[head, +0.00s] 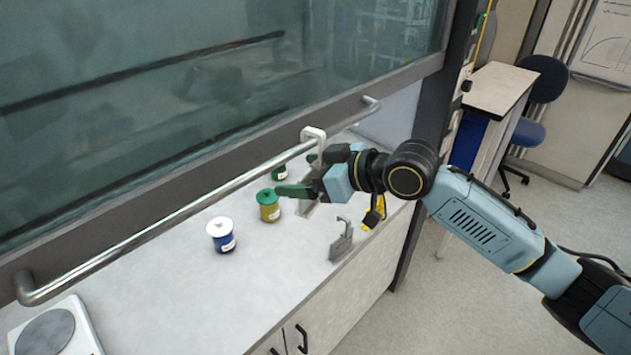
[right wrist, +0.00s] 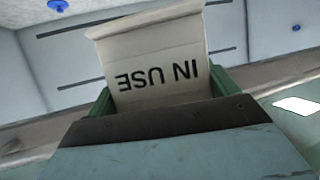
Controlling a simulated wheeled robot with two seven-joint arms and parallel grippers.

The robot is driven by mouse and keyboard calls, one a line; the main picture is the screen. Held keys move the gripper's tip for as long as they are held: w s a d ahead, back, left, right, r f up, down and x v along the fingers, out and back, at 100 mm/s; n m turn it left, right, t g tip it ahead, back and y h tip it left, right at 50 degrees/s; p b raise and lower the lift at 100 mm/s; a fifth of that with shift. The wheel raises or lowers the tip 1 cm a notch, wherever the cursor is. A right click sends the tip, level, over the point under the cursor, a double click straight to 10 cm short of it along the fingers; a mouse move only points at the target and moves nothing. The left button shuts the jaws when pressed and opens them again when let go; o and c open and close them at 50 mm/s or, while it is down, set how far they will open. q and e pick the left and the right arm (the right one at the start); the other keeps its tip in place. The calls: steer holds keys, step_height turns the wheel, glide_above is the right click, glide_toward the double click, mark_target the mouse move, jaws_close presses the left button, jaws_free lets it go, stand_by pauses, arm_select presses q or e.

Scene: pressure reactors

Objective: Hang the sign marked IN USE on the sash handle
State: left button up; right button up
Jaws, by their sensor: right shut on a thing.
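My right gripper (head: 304,176) is shut on the IN USE sign, just below and in front of the sash handle. The sash handle (head: 180,215) is a long metal bar across the front of the glass sash. The sign's pale hook (head: 313,134) overlaps the bar near its right part; I cannot tell whether it bears on the bar. In the right wrist view the pale sign (right wrist: 158,75) sits between the green fingers, its letters upside down. In the head view the gripper hides most of the sign's plate. My left gripper is not in view.
A grey hooked sign (head: 342,243) stands near the counter's front edge. A hotplate (head: 50,332) is at lower left. The counter (head: 235,305) is otherwise mostly clear.

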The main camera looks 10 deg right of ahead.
steer(key=shift+w+a+f+b, duration=0.35)
steer(key=shift+w+f+b, duration=0.15)
steer(key=shift+f, duration=0.05)
steer(key=shift+w+a+f+b, duration=0.35)
steer(key=shift+w+f+b, duration=0.1)
steer(key=shift+w+f, duration=0.1)
steer(key=o, duration=0.9)
steer(key=shift+s, duration=0.1)
